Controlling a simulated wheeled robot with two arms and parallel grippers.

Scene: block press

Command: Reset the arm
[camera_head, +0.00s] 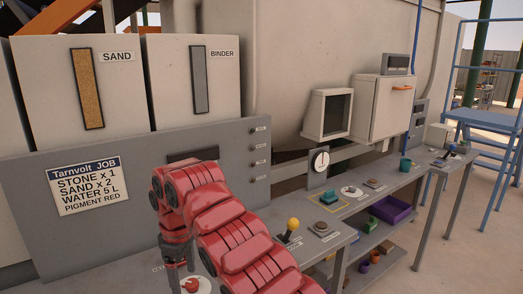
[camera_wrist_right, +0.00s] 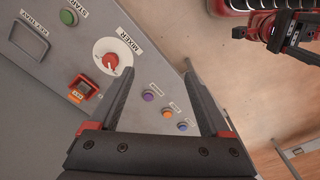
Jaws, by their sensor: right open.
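My right arm (camera_head: 225,222), red and segmented, rises from the bottom of the head view and bends down at the left over the counter's controls. In the right wrist view my right gripper (camera_wrist_right: 159,72) is open, with nothing between its fingers. A red MIXER knob (camera_wrist_right: 110,62) on a white dial sits just left of the left finger. The fingers hang over the panel's edge; I cannot tell whether they touch it. A red and black part of my own body (camera_wrist_right: 290,32) shows at top right, possibly my left gripper; its jaws are unclear. The head view shows no left gripper.
The grey panel (camera_wrist_right: 60,135) carries a green START button (camera_wrist_right: 68,17), a red-framed switch (camera_wrist_right: 82,90), and purple, orange and blue buttons. A yellow-knobbed lever (camera_head: 292,225) stands right of my arm. Open floor (camera_wrist_right: 235,75) lies beyond the panel edge.

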